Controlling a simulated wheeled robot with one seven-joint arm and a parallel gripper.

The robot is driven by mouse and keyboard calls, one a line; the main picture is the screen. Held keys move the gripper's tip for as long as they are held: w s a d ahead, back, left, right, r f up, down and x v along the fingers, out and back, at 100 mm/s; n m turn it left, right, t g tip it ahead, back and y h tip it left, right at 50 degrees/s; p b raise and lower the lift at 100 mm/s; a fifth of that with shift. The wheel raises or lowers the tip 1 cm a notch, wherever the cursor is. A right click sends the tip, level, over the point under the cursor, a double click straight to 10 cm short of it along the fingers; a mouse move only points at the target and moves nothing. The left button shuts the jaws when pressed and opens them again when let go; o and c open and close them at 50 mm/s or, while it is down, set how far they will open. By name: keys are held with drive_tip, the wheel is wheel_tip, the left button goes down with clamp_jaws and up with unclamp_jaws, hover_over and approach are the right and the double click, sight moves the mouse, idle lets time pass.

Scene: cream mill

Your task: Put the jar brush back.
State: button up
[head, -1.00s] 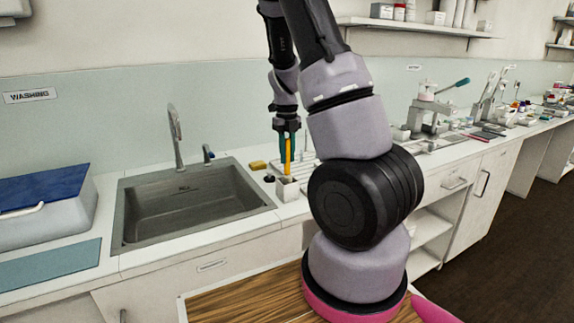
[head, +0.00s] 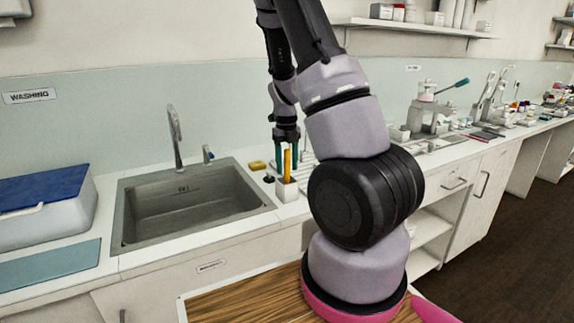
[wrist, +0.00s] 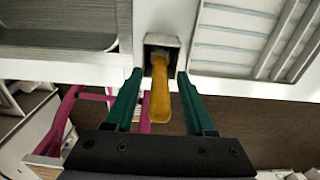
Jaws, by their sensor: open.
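The jar brush (head: 288,165) stands upright with its orange-yellow handle up in a small white square holder (head: 286,191), right of the sink. In the wrist view the handle (wrist: 160,92) rises out of the holder (wrist: 171,42), whose inside is dark. The brush's lower end is hidden in the holder. My gripper (head: 285,168) is open, its green fingers hanging down around the handle. In the wrist view the gripper (wrist: 160,82) has one finger on each side of the handle, with a gap on both sides.
A sink (head: 190,205) with a tap (head: 175,140) lies left of the holder. A yellow sponge (head: 257,165) and a small dark item (head: 268,179) lie beside it. A ribbed white rack (wrist: 250,35) is close on the right. The counter's front edge runs just before the holder.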

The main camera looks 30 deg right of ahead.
drive_tip(key=r, duration=1.2)
drive_tip(key=shift+w, duration=0.2)
drive_tip(key=s+a+r+n+t+y, duration=0.1)
drive_tip(key=s+a+r+n+t, duration=0.2)
drive_tip(key=n, duration=1.2)
drive_tip(key=s+a+r+n+t+y, duration=0.1)
drive_tip(key=s+a+r+n+t, duration=0.3)
drive_tip(key=s+a+r+n, duration=0.6)
drive_tip(key=s+r+n, duration=0.4)
drive_tip(key=s+n, duration=0.2)
drive_tip(key=s, duration=0.1)
drive_tip(key=shift+a+r+n+t, duration=0.2)
drive_tip(key=shift+r+n+t, duration=0.1)
drive_tip(key=shift+r, duration=0.05)
